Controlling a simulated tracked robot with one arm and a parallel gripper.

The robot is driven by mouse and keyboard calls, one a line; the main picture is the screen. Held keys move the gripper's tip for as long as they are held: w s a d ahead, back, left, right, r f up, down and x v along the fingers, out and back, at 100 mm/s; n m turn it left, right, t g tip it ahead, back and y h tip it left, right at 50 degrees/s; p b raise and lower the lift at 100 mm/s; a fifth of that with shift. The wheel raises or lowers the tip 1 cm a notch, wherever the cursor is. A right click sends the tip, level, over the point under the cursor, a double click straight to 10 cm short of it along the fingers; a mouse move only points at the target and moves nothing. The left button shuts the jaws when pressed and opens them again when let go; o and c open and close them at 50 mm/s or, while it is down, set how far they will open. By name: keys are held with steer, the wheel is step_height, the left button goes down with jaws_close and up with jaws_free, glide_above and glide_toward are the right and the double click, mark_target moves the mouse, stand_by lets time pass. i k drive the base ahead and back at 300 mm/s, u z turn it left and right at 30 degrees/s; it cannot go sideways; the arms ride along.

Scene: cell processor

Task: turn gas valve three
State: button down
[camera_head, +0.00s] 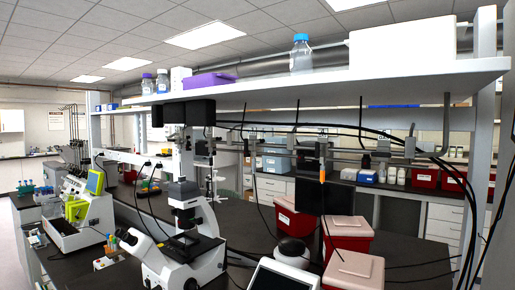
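Several small grey fittings sit along a thin horizontal pipe below the shelf, and they look like gas valves. One grey fitting (410,147) is at the right. Another (322,150) is near the middle right, with an orange-tipped thing (322,173) just below it. I cannot read any numbers, so I cannot tell which is gas valve three. Handle positions are too small to make out. Black cables hang in front of part of the pipe.
A white overhead shelf (330,88) carries bottles and boxes. Below it, a dark bench holds a white microscope (190,240), a green-and-white instrument (82,212) and red bins with pale lids (347,232). Black cables (360,135) hang from the shelf. An aisle lies at far left.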

mark_target(246, 146)
steer(key=u, duration=0.05)
steer(key=i, duration=0.95)
steer(key=z, duration=0.15)
steer(key=k, duration=1)
steer(key=u, duration=1.05)
steer(key=i, duration=1.15)
steer(key=u, duration=0.45)
steer(key=i, duration=1.3)
steer(key=z, duration=0.8)
steer(key=i, duration=0.7)
steer(key=z, duration=0.5)
